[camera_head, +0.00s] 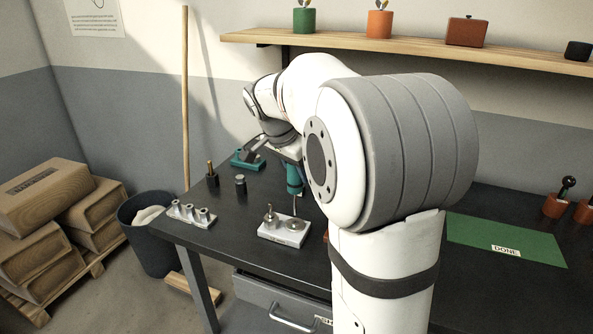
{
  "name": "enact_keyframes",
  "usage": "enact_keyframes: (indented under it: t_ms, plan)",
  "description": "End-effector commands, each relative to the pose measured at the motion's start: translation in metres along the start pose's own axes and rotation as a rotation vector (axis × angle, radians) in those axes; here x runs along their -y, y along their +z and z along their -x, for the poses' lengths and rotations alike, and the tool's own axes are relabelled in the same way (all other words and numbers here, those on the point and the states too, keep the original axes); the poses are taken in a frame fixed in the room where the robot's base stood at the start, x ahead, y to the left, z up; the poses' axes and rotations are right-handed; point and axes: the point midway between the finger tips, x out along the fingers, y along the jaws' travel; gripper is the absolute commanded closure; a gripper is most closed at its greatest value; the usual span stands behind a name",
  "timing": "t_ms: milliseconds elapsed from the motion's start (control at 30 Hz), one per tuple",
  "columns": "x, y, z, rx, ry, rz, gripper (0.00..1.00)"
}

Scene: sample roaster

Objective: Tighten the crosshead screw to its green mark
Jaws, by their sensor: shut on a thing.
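My gripper (292,163) is shut on the teal handle of a screwdriver (294,180), which hangs upright over the black bench. Its thin shaft points down at the back of a pale metal block (268,233). The block carries an upright post (270,217) and a round disc (297,227). The shaft's tip ends close to the disc; I cannot tell whether it touches. The crosshead screw and its green mark are too small or hidden to make out. My arm hides part of the bench behind.
A pale block with several metal sockets (190,212) stands at the bench's left edge. Two small upright pieces (240,185) (211,172) and a teal holder (246,160) stand behind. A green DONE mat (510,240) lies at right. A shelf (350,44) runs above.

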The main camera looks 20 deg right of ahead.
Motion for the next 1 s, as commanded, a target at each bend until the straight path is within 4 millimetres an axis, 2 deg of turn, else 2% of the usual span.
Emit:
enact_keyframes:
  t_ms: [267,633,1000]
  plan:
    - [0.0,-0.003,0.006,-0.001,-0.001,0.0,1.0]
    - [0.0,-0.019,0.045,-0.001,-0.001,-0.001,1.0]
    - [0.0,-0.019,0.046,-0.001,-0.001,0.0,1.0]
